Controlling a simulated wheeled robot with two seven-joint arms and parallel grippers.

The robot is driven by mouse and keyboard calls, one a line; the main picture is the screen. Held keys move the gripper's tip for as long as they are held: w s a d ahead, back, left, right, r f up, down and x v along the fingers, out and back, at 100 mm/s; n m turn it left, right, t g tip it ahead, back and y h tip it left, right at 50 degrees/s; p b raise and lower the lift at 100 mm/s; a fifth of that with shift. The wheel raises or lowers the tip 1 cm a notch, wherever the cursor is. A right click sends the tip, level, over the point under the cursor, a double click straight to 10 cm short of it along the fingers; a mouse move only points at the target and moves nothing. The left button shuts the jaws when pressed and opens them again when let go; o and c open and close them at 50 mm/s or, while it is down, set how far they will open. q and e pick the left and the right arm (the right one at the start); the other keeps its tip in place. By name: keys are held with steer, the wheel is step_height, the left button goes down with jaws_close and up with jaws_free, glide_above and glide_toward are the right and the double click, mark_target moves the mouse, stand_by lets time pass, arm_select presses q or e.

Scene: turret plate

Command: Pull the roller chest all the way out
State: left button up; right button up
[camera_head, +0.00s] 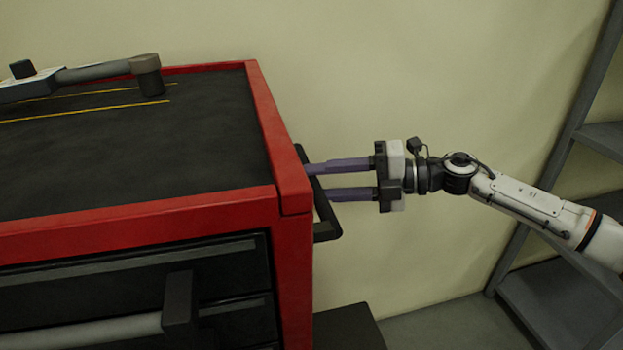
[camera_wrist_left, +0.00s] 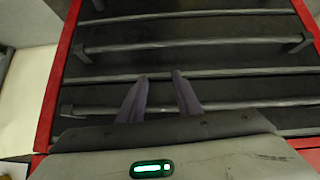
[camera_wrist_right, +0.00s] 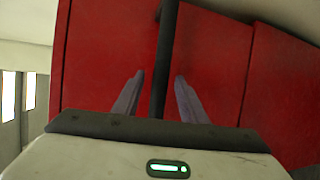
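The red roller chest (camera_head: 165,214) fills the left of the head view, with a dark mat on top and drawers in front. A black handle (camera_head: 325,210) sticks out from its right side. My right gripper (camera_head: 310,181) points at that side with its purple fingers apart. In the right wrist view the dark handle bar (camera_wrist_right: 164,50) stands between the fingers, with gaps on both sides. My left gripper (camera_wrist_left: 160,76) is outside the head view. In the left wrist view its fingers are apart, empty, before the drawer fronts and their horizontal bar handles (camera_wrist_left: 190,44).
A grey tool-like item (camera_head: 100,71) shows over the back of the chest top; I cannot tell what it is. A grey shelf rack (camera_head: 560,298) stands at the right. A low dark surface (camera_head: 347,330) shows beside the chest. Bare floor (camera_head: 440,325) lies between.

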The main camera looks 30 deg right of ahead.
steer(key=shift+w+a, duration=0.4)
steer(key=shift+a, duration=0.1)
steer(key=shift+w+a+f, duration=0.25)
steer(key=shift+w+a, duration=0.05)
steer(key=shift+a, duration=0.15)
arm_select(q)
steer(key=shift+w+a+r, duration=0.1)
steer(key=shift+a+r, duration=0.05)
steer(key=shift+a, duration=0.05)
